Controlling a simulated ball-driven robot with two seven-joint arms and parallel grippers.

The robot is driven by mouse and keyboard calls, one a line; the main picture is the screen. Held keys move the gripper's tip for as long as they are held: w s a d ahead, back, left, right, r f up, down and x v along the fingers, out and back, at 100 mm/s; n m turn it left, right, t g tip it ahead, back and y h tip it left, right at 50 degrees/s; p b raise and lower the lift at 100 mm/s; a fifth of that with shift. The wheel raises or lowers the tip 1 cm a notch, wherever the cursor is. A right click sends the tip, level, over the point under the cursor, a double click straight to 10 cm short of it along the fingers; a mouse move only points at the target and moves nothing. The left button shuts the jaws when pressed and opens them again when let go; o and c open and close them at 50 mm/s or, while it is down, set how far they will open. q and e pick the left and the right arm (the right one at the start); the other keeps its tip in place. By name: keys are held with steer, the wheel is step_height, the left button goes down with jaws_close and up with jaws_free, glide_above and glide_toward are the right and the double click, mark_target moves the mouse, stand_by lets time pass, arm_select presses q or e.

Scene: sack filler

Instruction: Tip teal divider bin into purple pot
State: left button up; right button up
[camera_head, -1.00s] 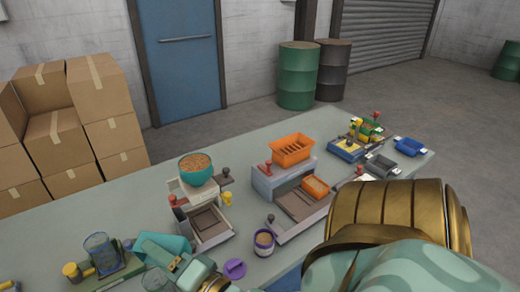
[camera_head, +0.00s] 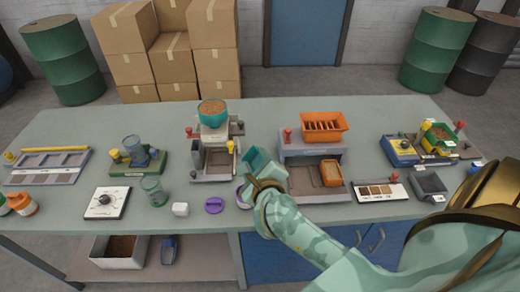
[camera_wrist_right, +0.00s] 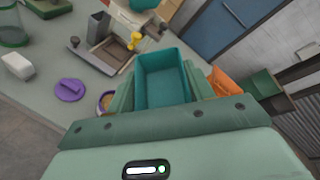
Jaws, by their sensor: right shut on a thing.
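My right gripper (camera_head: 264,180) is shut on the teal divider bin (camera_head: 262,165) and holds it tilted over the front middle of the table. In the right wrist view the bin (camera_wrist_right: 165,78) sits between the two fingers; its inside looks bare teal, with no contents visible. The purple pot (camera_head: 240,197) stands on the table just left of the gripper and is partly covered by it. In the right wrist view the pot (camera_wrist_right: 103,101) shows left of the bin, partly hidden by a finger, with tan material inside. My left gripper is not in view.
A purple lid (camera_head: 214,205) lies left of the pot, with a white cube (camera_head: 180,209) beyond it. A grey-white stand with a teal bowl (camera_head: 212,112) is behind. An orange tray (camera_head: 324,125) on a grey stand is right of the bin.

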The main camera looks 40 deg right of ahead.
mark_target(252, 162)
steer(key=m, duration=0.2)
steer(key=w+f+m+g+p, duration=0.1)
steer(key=m, duration=0.1)
steer(key=w+d+m+p, duration=0.1)
steer(key=m, duration=0.2)
steer(key=shift+w+d+f+g+h, duration=0.1)
steer(key=shift+w+f+g+h, duration=0.1)
steer(key=shift+w+g+h, duration=0.15)
steer(key=m+p, duration=0.1)
steer(key=f+m+p, duration=0.1)
steer(key=m, duration=0.1)
steer(key=shift+w+g+h, duration=0.2)
steer(key=shift+g+h, duration=0.05)
steer(key=shift+f+m+h, duration=0.25)
steer(key=shift+m+h, duration=0.05)
steer(key=shift+m, duration=0.2)
steer(key=shift+w+f+m, duration=0.2)
steer(key=shift+m, duration=0.1)
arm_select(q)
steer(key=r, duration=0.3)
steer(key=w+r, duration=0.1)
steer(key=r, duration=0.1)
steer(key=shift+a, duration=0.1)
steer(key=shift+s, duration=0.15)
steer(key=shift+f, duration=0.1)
arm_select(e)
steer(key=shift+f, duration=0.1)
